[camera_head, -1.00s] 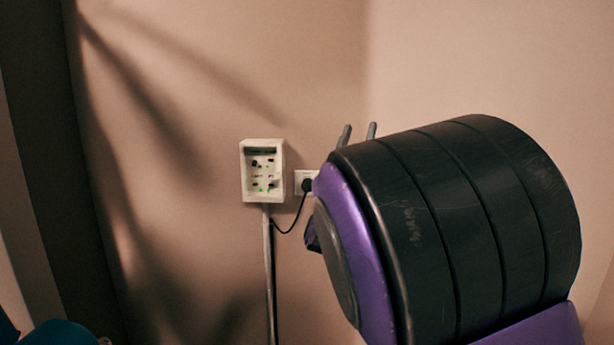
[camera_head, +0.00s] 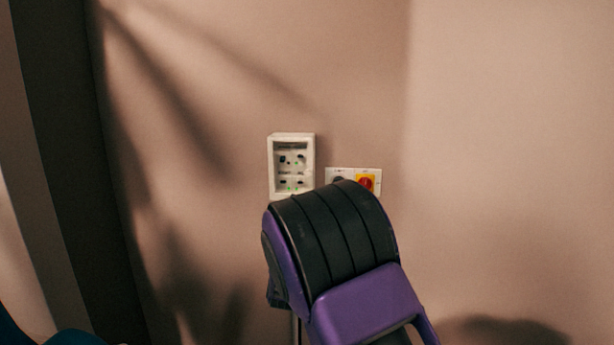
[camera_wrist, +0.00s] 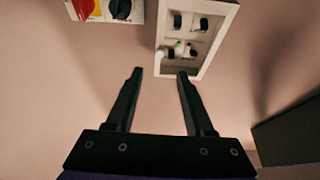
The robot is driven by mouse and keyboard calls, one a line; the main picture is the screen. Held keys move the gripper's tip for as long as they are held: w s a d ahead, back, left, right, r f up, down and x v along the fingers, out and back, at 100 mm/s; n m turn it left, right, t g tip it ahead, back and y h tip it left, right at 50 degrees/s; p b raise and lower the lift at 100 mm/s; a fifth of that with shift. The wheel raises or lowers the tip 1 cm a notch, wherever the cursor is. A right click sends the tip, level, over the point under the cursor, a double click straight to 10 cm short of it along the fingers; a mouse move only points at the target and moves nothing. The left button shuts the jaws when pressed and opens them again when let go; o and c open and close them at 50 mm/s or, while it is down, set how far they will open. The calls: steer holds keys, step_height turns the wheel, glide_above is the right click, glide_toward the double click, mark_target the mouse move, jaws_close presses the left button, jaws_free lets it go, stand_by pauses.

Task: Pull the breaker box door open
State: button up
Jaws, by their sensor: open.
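The breaker box (camera_head: 291,168) is a small white box on the wall, left of the centre in the head view. Its front shows a recessed panel with several dark switches and small green lights. I cannot make out a separate door or its position. The box also shows at the top of the wrist view (camera_wrist: 190,48), turned around. My gripper (camera_wrist: 160,73) is open and empty in the wrist view. Its fingertips appear just below the box in that picture, with no clear contact. In the head view my arm hides the fingers and covers the box's lower edge.
A white plate with a red and yellow rotary switch (camera_head: 367,183) and a dark plug or knob is on the wall right of the box. The wall's inner corner lies further right. A dark vertical frame (camera_head: 70,170) stands at the left.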

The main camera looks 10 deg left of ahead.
mark_target(308, 174)
steer(key=x, duration=1)
steer(key=shift+p, duration=0.35)
jaws_close()
stand_by(0.8)
